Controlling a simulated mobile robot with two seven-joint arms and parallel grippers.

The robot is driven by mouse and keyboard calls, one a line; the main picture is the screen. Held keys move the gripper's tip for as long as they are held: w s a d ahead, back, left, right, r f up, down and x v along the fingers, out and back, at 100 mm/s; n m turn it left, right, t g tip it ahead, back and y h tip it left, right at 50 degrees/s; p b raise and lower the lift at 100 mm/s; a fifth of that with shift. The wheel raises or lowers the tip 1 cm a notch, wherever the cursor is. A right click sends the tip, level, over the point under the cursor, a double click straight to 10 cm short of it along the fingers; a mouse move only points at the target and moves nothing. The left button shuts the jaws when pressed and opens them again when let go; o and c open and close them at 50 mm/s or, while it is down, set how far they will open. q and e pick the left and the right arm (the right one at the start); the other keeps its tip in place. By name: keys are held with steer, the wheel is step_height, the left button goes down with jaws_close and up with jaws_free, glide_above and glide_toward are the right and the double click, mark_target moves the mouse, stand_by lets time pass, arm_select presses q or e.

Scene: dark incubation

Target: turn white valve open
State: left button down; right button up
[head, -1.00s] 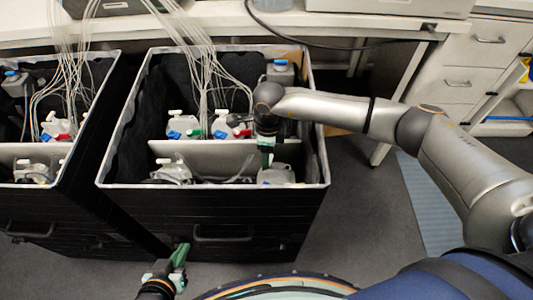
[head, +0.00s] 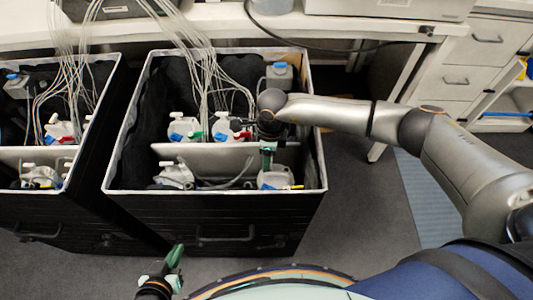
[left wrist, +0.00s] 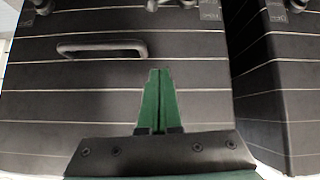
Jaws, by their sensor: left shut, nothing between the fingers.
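The middle black bin (head: 200,207) holds several translucent jugs with coloured valves and caps. A jug (head: 270,181) in its front right corner shows yellow and blue parts. My right gripper (head: 267,167) points down just over this jug and hides part of it; its finger gap is not clear. A front-left jug (head: 178,178) has white fittings (head: 166,163) on top; I cannot tell which fitting is the white valve. My left gripper (head: 178,250) is in front of the bin, shut and empty. Its green fingers (left wrist: 160,75) point at a black bin wall in the left wrist view.
Back jugs carry a green valve (head: 193,135) and a red valve (head: 241,135). Many thin tubes (head: 205,80) run up from the bin. Another black bin (head: 50,215) stands at left. A white bench (head: 180,30) lies behind. A bin handle (head: 225,232) sticks out.

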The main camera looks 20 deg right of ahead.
arm_select(q)
steer(key=r+p, duration=0.1)
steer(key=s+a+r+p, duration=0.1)
steer(key=r+p, duration=0.1)
steer(key=s+r+p, duration=0.1)
steer(key=shift+a+r, duration=0.2)
steer(key=shift+r, duration=0.1)
arm_select(e)
step_height(320, 180, up, 14)
steer(key=shift+w, duration=0.15)
stand_by(0.4)
